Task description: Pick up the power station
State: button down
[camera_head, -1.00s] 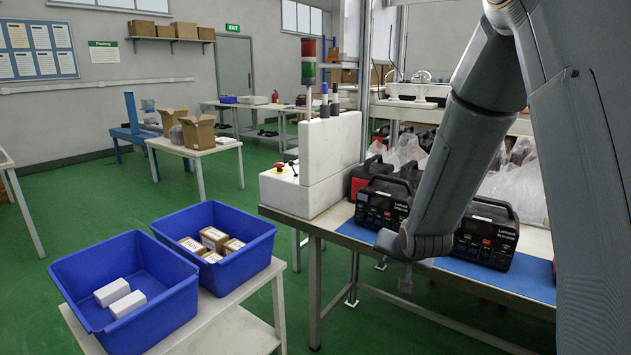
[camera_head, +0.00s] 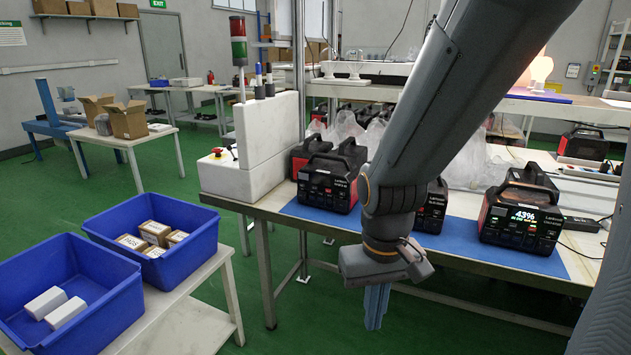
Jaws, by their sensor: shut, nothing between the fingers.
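Three black and red power stations with top handles stand in a row on a blue mat (camera_head: 467,243) on the workbench. The left power station (camera_head: 325,188) stands beside the white machine housing. The middle power station (camera_head: 432,212) is partly hidden behind my arm. The right power station (camera_head: 524,218) has a lit display reading 43%, and a cable shows at its right. My gripper (camera_head: 376,325) points down in front of the bench's front edge, below the tabletop level in the picture. Its fingers are together and empty, apart from every power station.
A white housing (camera_head: 254,128) with a red button and a signal tower stands at the bench's left end. Clear plastic bags (camera_head: 470,150) lie behind the row. Two blue bins (camera_head: 200,243) with boxes stand on a low table at the left. Green floor is free between.

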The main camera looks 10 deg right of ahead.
aim_at(326, 179)
jog(key=z, duration=0.5)
jog(key=i, duration=0.95)
jog(key=u, duration=0.45)
jog(key=i, duration=0.55)
jog(key=u, duration=0.55)
